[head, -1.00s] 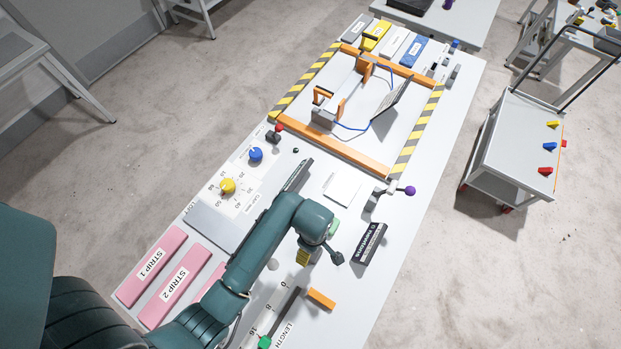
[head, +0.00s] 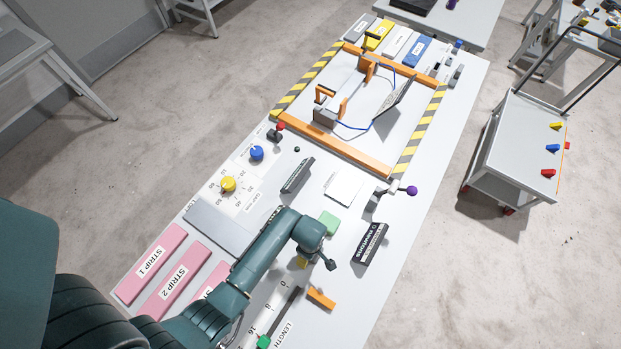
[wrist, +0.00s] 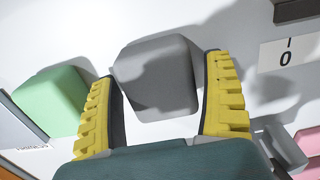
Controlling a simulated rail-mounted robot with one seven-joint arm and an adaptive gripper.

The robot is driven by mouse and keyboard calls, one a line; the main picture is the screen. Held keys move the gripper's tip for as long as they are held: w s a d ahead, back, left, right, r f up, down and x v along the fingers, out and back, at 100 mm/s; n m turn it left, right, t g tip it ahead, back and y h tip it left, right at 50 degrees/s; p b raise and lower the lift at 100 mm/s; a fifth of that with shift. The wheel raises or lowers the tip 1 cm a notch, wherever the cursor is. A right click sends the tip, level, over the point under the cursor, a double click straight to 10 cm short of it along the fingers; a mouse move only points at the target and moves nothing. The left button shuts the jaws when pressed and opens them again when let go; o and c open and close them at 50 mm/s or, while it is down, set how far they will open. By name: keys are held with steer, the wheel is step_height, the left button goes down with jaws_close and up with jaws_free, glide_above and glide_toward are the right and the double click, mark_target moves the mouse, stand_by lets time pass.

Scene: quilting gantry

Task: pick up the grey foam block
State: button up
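The grey foam block (wrist: 158,75) shows in the wrist view between the two yellow fingers of my gripper (wrist: 162,68). The gripper is open, with one finger on each side of the block. The left finger is very close to the block's edge; I cannot tell if it touches. A narrow gap shows at the right finger. In the head view my arm hides the grey block, and only a bit of yellow finger shows at my gripper (head: 301,262).
A green block (wrist: 52,102) stands just left of the left finger; it also shows in the head view (head: 329,222). A dark labelled box (head: 370,244) lies to the right. An orange block (head: 321,298) and pink strips (head: 150,262) are nearer on the table.

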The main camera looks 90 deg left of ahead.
steer(key=c, duration=0.5)
steer(key=shift+r, duration=0.1)
step_height(320, 180, up, 10)
steer(key=shift+f+p, duration=0.1)
steer(key=shift+p, duration=0.4)
